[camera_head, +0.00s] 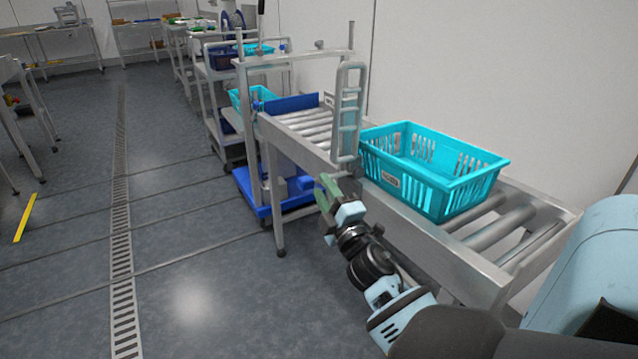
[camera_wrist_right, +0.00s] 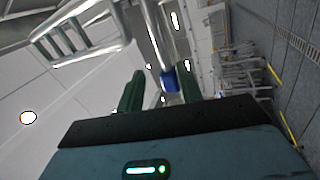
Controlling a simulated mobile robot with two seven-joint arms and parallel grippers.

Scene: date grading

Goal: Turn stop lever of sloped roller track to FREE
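The sloped roller track (camera_head: 400,205) runs from the lower right toward the back in the head view. A ladder-shaped metal gate (camera_head: 348,112) stands upright at its near side; it also shows in the wrist view (camera_wrist_right: 72,38). The lever's setting is not readable. My left gripper is out of view.
A teal crate (camera_head: 440,188) sits on the rollers right of the gate. A blue-decked cart (camera_head: 262,207) stands behind the gripper. Another cart with a teal crate (camera_head: 255,50) is farther back. The floor at left is open, with a drain grate (camera_head: 122,225).

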